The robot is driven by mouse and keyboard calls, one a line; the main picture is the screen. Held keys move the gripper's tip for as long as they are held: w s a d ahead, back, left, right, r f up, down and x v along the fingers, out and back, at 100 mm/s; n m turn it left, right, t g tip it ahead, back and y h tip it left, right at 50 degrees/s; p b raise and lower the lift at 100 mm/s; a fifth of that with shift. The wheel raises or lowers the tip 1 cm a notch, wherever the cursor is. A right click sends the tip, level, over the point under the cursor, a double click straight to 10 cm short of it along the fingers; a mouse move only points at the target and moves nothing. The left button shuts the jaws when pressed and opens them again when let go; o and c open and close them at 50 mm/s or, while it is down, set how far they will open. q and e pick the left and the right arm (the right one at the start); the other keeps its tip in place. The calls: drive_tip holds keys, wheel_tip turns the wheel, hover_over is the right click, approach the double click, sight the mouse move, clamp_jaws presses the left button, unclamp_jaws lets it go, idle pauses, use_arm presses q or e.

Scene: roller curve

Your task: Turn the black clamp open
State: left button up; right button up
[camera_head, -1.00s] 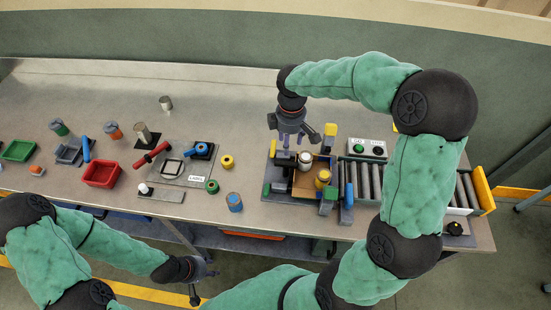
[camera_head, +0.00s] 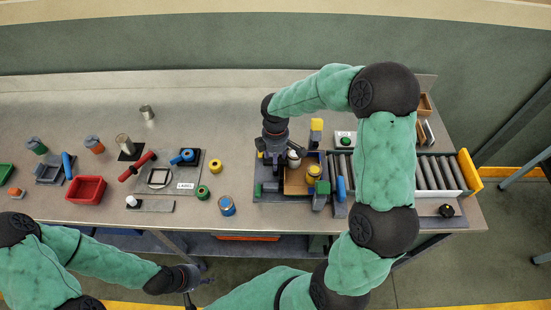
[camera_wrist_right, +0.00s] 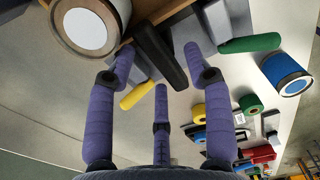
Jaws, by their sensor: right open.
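The black clamp (camera_wrist_right: 160,55) is a dark bar beside the wooden tray in the right wrist view. In the head view it is hidden under my right gripper or too small to tell. My right gripper (camera_wrist_right: 160,68) is open, with three purple fingers spread around the clamp's near end; contact cannot be told. In the head view my right gripper (camera_head: 273,158) points down over the left part of the fixture (camera_head: 268,196). My left gripper (camera_head: 199,285) hangs in front of the table, its fingers apart and empty.
A wooden tray (camera_head: 292,187) holds a white-topped can (camera_wrist_right: 88,28) and a yellow-topped can (camera_head: 313,173). Yellow (camera_wrist_right: 137,95) and green (camera_wrist_right: 250,43) handles flank the clamp. A roller conveyor (camera_head: 432,173) lies right.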

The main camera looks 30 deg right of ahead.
drive_tip(key=shift+f, duration=0.35)
clamp_jaws()
